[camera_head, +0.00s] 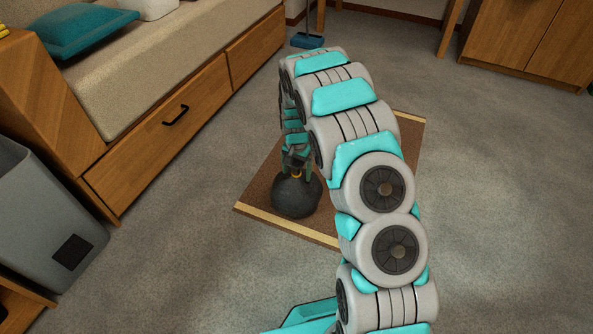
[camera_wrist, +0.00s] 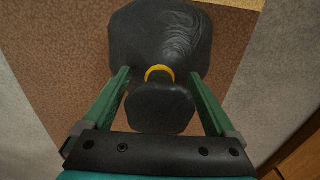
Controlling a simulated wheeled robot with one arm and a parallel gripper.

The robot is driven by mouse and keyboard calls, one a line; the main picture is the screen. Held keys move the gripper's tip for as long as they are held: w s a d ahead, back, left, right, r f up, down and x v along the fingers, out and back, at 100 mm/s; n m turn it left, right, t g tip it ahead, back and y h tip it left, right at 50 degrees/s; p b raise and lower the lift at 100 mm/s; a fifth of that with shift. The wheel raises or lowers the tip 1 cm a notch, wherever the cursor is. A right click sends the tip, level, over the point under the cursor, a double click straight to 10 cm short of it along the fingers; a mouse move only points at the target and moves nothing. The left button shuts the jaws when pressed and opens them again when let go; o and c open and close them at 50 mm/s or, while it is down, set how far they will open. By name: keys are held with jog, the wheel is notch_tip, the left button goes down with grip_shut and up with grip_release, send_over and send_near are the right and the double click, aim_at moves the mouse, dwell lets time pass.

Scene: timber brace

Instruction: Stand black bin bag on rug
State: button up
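The black bin bag (camera_head: 296,197) sits upright on the brown rug (camera_head: 258,193), near its front cream-striped edge. Its round body, yellow tie (camera_wrist: 160,71) and gathered black top (camera_wrist: 160,108) show in the wrist view. My gripper (camera_head: 297,172) points down over the bag. In the wrist view its green fingers (camera_wrist: 159,72) stand on both sides of the bag's neck, with gaps visible between them and the tie. The gripper looks open. My arm hides part of the rug in the head view.
A wooden bench with drawers (camera_head: 160,125) runs along the left, with a teal cushion (camera_head: 85,28) on it. A grey bin (camera_head: 40,215) stands at the lower left. A wooden cabinet (camera_head: 530,40) is at the back right. The grey floor right of the rug is clear.

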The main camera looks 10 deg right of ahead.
jog(key=shift+o, duration=0.4)
notch_tip(320, 180, up, 11)
jog(key=shift+w+r+p, duration=0.1)
jog(key=shift+r+p, duration=0.1)
jog(key=shift+p, duration=0.55)
jog(key=shift+s+r, duration=0.3)
jog(key=shift+r, duration=0.35)
jog(key=s+d+r+n, duration=0.1)
jog(key=s+r+n, duration=0.2)
jog(key=s+r, duration=1.35)
jog(key=s+a+r+n+g, duration=0.1)
jog(key=s+n, duration=0.3)
jog(key=s, duration=2.3)
jog(key=shift+a+r+g, duration=0.15)
jog(key=shift+r+g, duration=0.2)
jog(key=shift+g, duration=0.05)
jog(key=shift+s, duration=0.1)
